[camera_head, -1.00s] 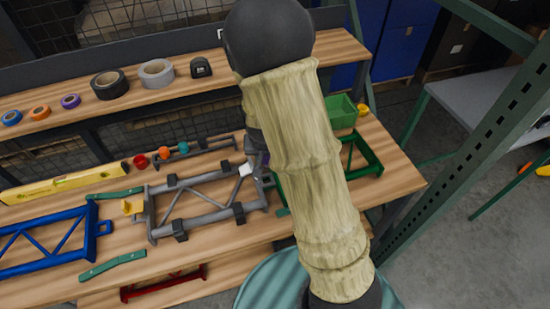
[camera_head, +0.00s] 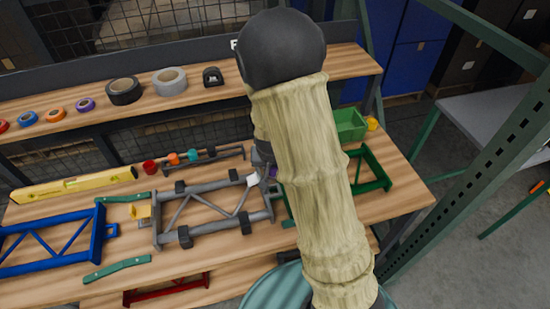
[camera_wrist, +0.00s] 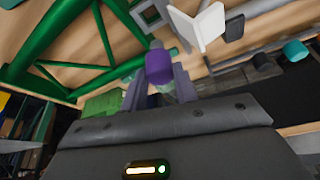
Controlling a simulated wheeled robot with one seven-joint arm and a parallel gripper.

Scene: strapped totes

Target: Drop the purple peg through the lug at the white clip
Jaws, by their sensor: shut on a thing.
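The purple peg (camera_wrist: 159,67) is between the fingers of my gripper (camera_wrist: 159,88) in the wrist view; its paler tip points toward the bench. A purple bit of the peg (camera_head: 273,172) shows beside my sleeve in the head view. The white clip (camera_wrist: 196,26) lies just up and right of the peg in the wrist view. In the head view the clip (camera_head: 253,180) sits at the right end of the grey frame (camera_head: 200,190). The lug by the clip is not clear; my arm hides that spot in the head view. The peg appears apart from the clip.
A green frame (camera_head: 372,172) lies right of the grey one, a blue frame (camera_head: 50,240) left. A green bin (camera_head: 350,124) stands behind. A rail with coloured pieces (camera_head: 205,157) and a yellow level (camera_head: 75,187) lie behind the frames. Tape rolls (camera_head: 170,81) sit on the shelf.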

